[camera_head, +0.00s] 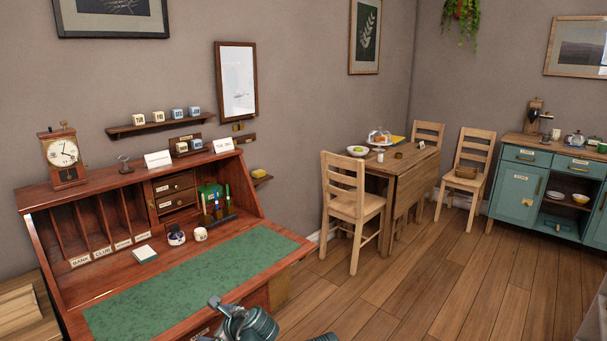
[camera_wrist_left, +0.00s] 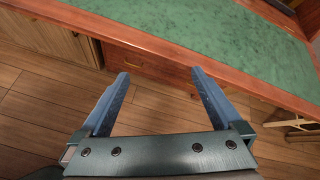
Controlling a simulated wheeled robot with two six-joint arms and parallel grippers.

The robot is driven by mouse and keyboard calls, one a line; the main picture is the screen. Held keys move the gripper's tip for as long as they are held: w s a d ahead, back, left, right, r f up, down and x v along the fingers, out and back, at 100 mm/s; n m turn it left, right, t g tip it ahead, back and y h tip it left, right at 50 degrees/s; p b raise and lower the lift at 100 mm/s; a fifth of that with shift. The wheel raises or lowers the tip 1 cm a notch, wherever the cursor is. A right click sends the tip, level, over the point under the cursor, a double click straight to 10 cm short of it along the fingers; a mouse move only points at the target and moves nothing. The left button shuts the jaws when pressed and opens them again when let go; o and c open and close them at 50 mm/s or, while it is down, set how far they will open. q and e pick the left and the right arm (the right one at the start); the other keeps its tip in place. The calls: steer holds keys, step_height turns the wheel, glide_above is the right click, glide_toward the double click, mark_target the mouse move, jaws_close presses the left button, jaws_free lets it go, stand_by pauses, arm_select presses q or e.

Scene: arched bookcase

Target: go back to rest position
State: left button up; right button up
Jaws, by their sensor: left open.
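My left gripper (camera_wrist_left: 159,76) is open and empty in the left wrist view. Its two blue fingers stand apart, with the wooden floor between them and the desk's front edge just beyond. Part of my own arm (camera_head: 247,323) shows at the bottom of the head view, in front of the desk. My right gripper is not seen in either view.
The writing desk (camera_head: 117,184), with its green top (camera_head: 190,287), fills the left of the head view. A chair (camera_head: 352,200), a folding table (camera_head: 402,182) and a teal cabinet (camera_head: 520,187) stand farther right. The floor (camera_head: 420,285) between is clear.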

arm_select(q)
steer(key=s+d+f+n+g+h, duration=0.4)
steer(key=s+d+f+n, duration=0.1)
steer(key=s+d+n, duration=0.4)
steer(key=s+d+f+n+g+h, duration=0.3)
steer(key=s+d+f+n+g, duration=0.1)
steer(key=s+d+n, duration=0.5)
step_height(320, 180, up, 18)
steer(key=p, duration=1.8)
steer(key=shift+s+a+m+t+p, duration=0.15)
steer(key=shift+a+m+t+p, duration=0.15)
steer(key=shift+a+m, duration=0.15)
